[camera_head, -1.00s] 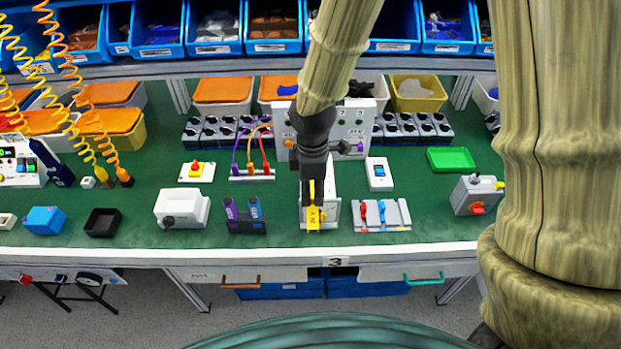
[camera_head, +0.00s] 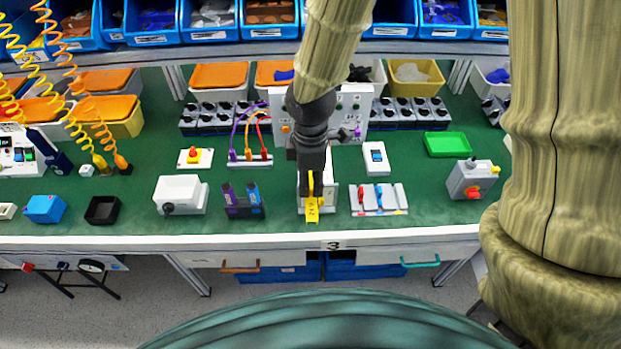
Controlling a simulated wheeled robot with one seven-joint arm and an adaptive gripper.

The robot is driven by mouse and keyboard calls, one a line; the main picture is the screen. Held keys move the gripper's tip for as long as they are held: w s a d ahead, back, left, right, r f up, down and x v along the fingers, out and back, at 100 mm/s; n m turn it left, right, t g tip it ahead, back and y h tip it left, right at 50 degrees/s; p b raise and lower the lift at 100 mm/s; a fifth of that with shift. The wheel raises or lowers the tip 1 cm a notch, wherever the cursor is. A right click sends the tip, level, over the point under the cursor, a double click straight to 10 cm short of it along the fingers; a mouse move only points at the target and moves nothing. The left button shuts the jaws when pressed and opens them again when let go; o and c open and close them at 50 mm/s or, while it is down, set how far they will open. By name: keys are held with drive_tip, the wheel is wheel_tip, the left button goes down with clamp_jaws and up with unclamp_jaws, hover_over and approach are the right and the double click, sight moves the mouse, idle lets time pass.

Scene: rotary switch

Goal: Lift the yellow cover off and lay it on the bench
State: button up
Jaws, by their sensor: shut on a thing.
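The yellow cover (camera_head: 312,213) is a small yellow piece with dark marks on it. It shows below my gripper (camera_head: 312,190), at the front of a white box (camera_head: 331,199) near the middle of the bench (camera_head: 230,225). My gripper points down and is shut on the yellow cover. The gripper and arm hide much of the white box and whatever lies behind the cover. Whether the cover touches the box I cannot tell.
A grey plate with red and blue levers (camera_head: 379,201) stands close on the right. A dark holder with purple and blue parts (camera_head: 242,203) stands on the left.

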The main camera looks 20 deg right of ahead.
drive_tip(key=shift+r+p, duration=1.15)
drive_tip(key=shift+r, duration=0.2)
